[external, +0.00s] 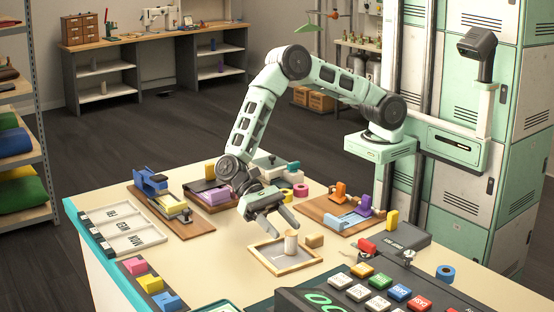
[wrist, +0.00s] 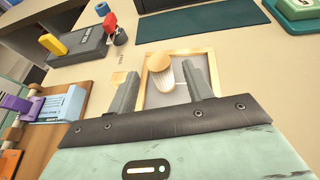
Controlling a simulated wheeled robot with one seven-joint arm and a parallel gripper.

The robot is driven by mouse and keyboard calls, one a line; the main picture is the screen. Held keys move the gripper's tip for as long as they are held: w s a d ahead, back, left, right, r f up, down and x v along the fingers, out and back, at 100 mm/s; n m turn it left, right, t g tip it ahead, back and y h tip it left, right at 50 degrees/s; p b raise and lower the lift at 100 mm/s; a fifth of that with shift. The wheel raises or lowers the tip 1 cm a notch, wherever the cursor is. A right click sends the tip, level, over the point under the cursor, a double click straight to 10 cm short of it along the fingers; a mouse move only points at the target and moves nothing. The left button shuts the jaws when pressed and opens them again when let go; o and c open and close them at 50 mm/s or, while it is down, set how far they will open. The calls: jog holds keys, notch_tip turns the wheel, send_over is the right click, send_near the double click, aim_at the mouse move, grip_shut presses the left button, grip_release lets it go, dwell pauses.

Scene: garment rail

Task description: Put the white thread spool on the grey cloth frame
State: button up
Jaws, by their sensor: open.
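The white thread spool (external: 291,245) has tan ends and stands upright on the grey cloth inside the wooden-rimmed cloth frame (external: 266,262). In the wrist view the spool (wrist: 160,64) shows its round tan top, with the frame (wrist: 211,62) around it. My gripper (external: 286,231) is just above the frame at the spool. In the wrist view the fingers of my gripper (wrist: 162,70) are apart, one on each side of the spool, with a visible gap to it. The spool's lower part is partly hidden from the external view by its angle.
A small tan block (external: 314,240) sits close beside the frame. A wooden board with orange, purple and blue parts (external: 345,220) lies behind it. A dark panel with coloured keys (external: 350,295) is in front. Bare table lies left of the frame.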

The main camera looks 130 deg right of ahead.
jog(key=v, duration=0.6)
jog(key=shift+r+b, duration=0.1)
jog(key=shift+b, duration=0.3)
jog(key=s+a+r+n+g+h, duration=0.2)
jog(key=s+a+r+n+h, duration=0.25)
jog(key=s, duration=0.55)
jog(key=s+a+r+n+g+h, duration=0.1)
jog(key=s+a+n+h, duration=0.2)
jog(key=s+a+n, duration=0.6)
jog(key=s+d+n+t+h, duration=0.2)
jog(key=s+d+n, duration=0.2)
jog(key=s, duration=0.5)
jog(key=s+d+n+t+h, duration=0.2)
jog(key=s+d+n+h, duration=0.1)
jog(key=s+n, duration=0.4)
jog(key=s, duration=0.3)
jog(key=shift+s+d, duration=0.25)
jog(key=shift+d, duration=0.15)
jog(key=shift+r+n+h, duration=0.15)
jog(key=shift+n+h, duration=0.1)
